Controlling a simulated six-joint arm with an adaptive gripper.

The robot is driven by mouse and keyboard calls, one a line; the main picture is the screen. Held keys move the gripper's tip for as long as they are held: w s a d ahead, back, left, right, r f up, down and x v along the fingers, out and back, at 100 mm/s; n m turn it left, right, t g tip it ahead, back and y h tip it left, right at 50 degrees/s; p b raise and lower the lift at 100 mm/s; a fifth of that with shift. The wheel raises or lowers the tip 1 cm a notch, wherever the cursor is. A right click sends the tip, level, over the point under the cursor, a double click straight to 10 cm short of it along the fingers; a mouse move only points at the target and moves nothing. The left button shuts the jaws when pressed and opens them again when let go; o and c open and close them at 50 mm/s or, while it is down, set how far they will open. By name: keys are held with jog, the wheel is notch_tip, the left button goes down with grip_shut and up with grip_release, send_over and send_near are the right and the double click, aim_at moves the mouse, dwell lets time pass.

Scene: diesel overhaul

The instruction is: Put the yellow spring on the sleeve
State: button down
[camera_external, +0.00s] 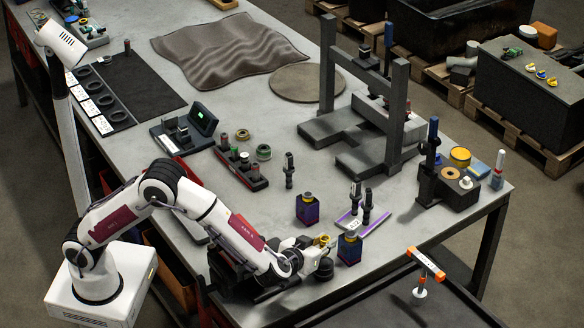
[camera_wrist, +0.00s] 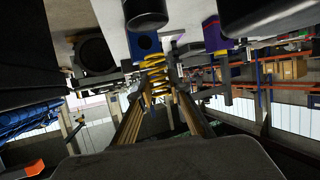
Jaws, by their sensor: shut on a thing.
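The yellow spring (camera_wrist: 155,78) is held between the two fingers of my gripper (camera_wrist: 157,92) in the wrist view. In the external view the spring (camera_external: 321,240) shows as a small yellow coil at the tip of my gripper (camera_external: 314,244), above the near edge of the bench. My gripper is shut on it. I cannot tell for sure which thing is the sleeve. A dark round part (camera_external: 324,268) stands just below the gripper, and the spring appears apart from it.
A grey press frame (camera_external: 388,120) stands farther back. An orange-ended T-handle (camera_external: 426,262) is at the right.

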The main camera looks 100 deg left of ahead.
jog(key=shift+f, duration=1.8)
jog(key=shift+f, duration=0.1)
jog(key=c, duration=1.9)
grip_release()
jog(key=v, duration=1.2)
